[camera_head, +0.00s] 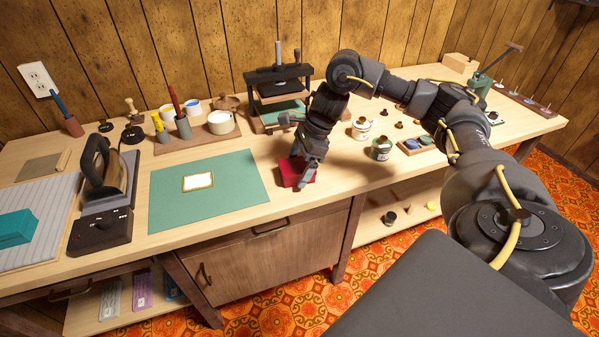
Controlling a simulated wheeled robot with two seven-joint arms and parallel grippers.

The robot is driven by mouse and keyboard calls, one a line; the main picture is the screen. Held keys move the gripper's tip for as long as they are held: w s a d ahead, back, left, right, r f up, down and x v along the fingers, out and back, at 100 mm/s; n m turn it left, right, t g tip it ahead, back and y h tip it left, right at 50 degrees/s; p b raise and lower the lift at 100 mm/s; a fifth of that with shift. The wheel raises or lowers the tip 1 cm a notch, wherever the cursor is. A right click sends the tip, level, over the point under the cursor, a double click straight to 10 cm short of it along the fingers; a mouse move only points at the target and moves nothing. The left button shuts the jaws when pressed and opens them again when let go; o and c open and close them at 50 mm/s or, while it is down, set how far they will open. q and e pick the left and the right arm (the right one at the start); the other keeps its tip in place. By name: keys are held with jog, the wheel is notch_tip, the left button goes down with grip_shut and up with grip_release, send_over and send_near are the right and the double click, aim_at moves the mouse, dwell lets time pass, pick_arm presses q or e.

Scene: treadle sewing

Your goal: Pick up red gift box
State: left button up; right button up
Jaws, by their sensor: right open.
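The red gift box (290,171) sits on the wooden workbench near its front edge, just right of the green mat. My right gripper (301,178) is over the box, pointing down, with its fingers at the box's right side and top. It hides part of the box. The gripper is open; whether the fingers touch the box I cannot tell. My left gripper is not in view.
The green cutting mat (237,201) with a small framed card lies left of the box. A black press (278,88) stands behind. Small jars (381,149) stand to the right.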

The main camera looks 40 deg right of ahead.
jog(key=shift+w+a+f, duration=0.1)
jog(key=shift+a+f, duration=0.1)
jog(key=shift+f, duration=0.2)
jog(key=c, duration=1.1)
jog(key=shift+o, duration=0.2)
jog(key=shift+r, duration=0.15)
